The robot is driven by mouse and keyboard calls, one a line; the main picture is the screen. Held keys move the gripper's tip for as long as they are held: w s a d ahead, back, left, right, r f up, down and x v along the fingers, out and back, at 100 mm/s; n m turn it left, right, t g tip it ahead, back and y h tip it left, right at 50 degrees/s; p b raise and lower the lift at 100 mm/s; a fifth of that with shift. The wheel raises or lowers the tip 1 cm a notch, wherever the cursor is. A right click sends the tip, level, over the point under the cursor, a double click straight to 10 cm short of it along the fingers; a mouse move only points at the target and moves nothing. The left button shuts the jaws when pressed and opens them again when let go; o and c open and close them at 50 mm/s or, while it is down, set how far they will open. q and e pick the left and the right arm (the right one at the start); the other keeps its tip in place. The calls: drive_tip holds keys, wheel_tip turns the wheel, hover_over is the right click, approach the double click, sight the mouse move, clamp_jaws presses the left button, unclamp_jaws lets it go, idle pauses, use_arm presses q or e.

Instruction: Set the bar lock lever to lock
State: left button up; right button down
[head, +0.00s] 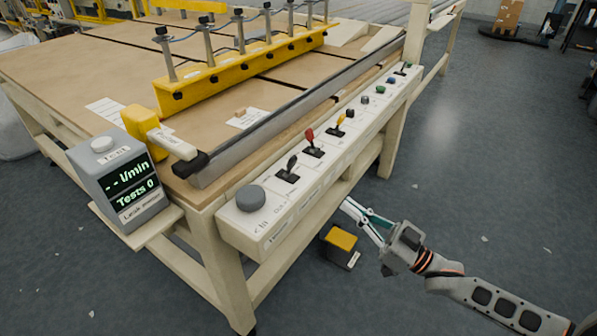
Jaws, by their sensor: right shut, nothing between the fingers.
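A pale control panel (232,226) runs along the front edge of the table. It carries a black lever (291,163), a red lever (310,136) and a yellow-orange lever (340,122), each on a dark base. The labels beside them are too small to read, so I cannot tell which one is the bar lock lever. My right gripper (352,209) is shut and empty. It is in front of the panel, to the right of and lower in the picture than the levers, apart from them. My left gripper is not in view.
A grey knob (250,198) sits at the panel's near end, and several small buttons (365,99) sit farther along. A leak meter (122,180) stands at the left corner. A long metal bar (290,118) lies behind the panel. A yellow-topped box (341,240) is beneath my gripper.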

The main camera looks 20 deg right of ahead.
drive_tip(key=shift+r, duration=0.2)
approach(295, 163)
drive_tip(key=x, duration=0.5)
drive_tip(key=shift+w+a, duration=0.25)
drive_tip(key=shift+w, duration=0.05)
drive_tip(key=shift+w+a+r, duration=0.15)
drive_tip(key=shift+w+a, duration=0.15)
drive_tip(key=shift+w, duration=0.05)
